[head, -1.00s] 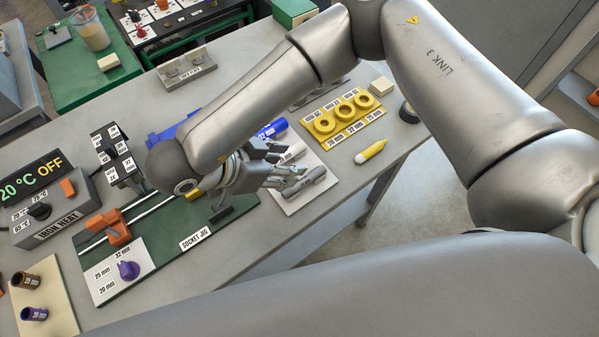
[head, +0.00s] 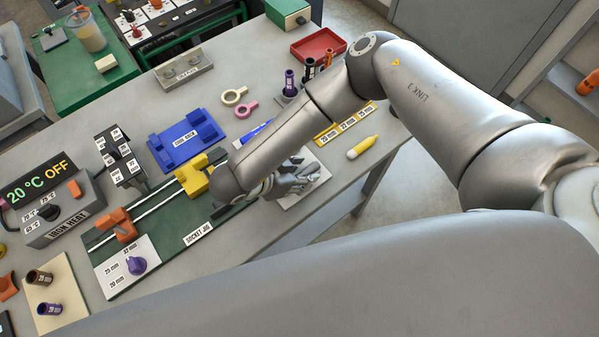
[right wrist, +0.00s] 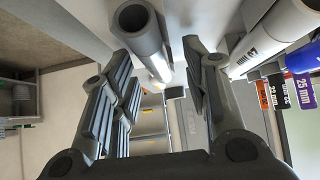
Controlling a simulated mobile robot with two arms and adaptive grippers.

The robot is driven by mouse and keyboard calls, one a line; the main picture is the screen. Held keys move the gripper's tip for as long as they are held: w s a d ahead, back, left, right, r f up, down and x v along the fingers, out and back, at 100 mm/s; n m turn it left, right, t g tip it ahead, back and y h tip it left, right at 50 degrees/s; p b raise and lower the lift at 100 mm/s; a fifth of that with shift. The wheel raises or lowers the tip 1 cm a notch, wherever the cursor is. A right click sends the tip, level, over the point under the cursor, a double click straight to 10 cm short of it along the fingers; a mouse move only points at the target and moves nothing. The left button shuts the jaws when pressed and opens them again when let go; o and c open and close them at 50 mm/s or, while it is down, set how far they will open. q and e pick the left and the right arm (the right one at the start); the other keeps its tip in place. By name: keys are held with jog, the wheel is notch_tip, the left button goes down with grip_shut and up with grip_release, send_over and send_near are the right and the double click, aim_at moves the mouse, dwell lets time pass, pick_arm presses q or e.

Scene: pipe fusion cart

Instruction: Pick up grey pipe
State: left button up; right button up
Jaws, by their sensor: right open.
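The grey pipe (right wrist: 145,32) is a hollow tube in the right wrist view, with its round open end toward me. My right gripper (right wrist: 157,58) is open, and the pipe lies between the lines of its two fingers, nearer the tips. I cannot tell whether a finger touches it. In the head view my right gripper (head: 302,172) is low over the white board (head: 318,184) on the bench, and it and the arm hide the pipe. My left gripper is not in view.
A white pipe (right wrist: 268,38) and a blue pipe (right wrist: 301,59) lie right of the grey one in the wrist view. A yellow marker (head: 362,148) lies near the bench edge. The green socket jig (head: 215,226) and blue holder (head: 186,140) are to the left.

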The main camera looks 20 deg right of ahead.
jog(key=c, duration=0.8)
jog(key=shift+c, duration=0.2)
jog(key=shift+r, duration=0.15)
